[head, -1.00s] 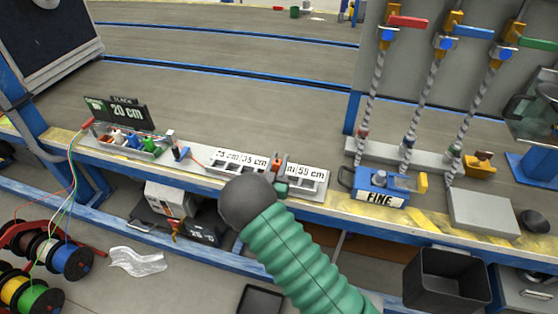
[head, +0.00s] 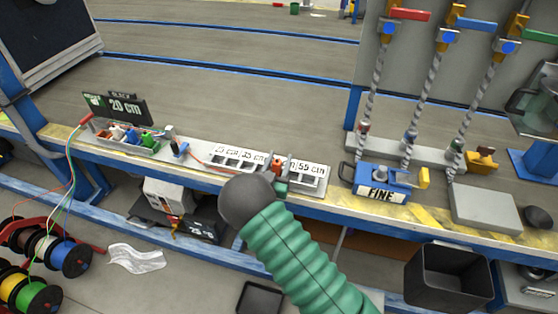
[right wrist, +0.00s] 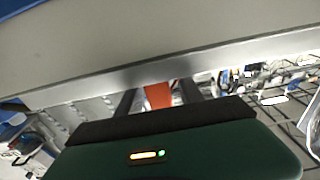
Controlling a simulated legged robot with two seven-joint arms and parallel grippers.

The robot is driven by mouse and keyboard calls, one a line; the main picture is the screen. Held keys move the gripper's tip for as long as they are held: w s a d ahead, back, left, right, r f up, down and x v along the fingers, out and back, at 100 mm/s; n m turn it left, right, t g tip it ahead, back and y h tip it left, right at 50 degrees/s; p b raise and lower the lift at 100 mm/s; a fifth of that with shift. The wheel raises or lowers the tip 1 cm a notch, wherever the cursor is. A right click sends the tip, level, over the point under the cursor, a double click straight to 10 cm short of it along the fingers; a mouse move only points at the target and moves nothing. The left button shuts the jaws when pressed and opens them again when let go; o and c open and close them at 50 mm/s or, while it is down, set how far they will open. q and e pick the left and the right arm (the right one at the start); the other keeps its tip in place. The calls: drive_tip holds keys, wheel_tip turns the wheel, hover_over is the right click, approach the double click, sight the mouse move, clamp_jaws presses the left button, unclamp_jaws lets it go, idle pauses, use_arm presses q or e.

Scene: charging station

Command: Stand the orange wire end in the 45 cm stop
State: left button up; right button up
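The orange wire end (head: 277,165) shows as a small orange piece at my right gripper (head: 281,177), over the row of length stops. In the right wrist view the orange piece (right wrist: 158,95) sits between the two dark fingers of my right gripper (right wrist: 160,92), which appears shut on it; the contact itself is hard to see. The stop block (head: 233,163) carries labels for 25 and 35 cm, and the block to the right (head: 308,178) reads 55 cm. My gripper and arm hide the 45 cm label and slot. My left gripper is not in view.
A thin red-orange wire (head: 210,165) runs along the bench from a small blue tool (head: 180,149). A tray of coloured pieces (head: 128,143) and a 20 cm sign (head: 124,107) stand left. A blue FINE box (head: 378,187) stands right. Wire spools (head: 68,258) lie lower left.

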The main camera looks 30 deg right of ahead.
drive_tip(key=shift+a, duration=0.1)
drive_tip(key=shift+s+a, duration=0.3)
drive_tip(key=p+v, duration=0.5)
drive_tip(key=v, duration=1.1)
drive_tip(key=shift+d+f, duration=0.15)
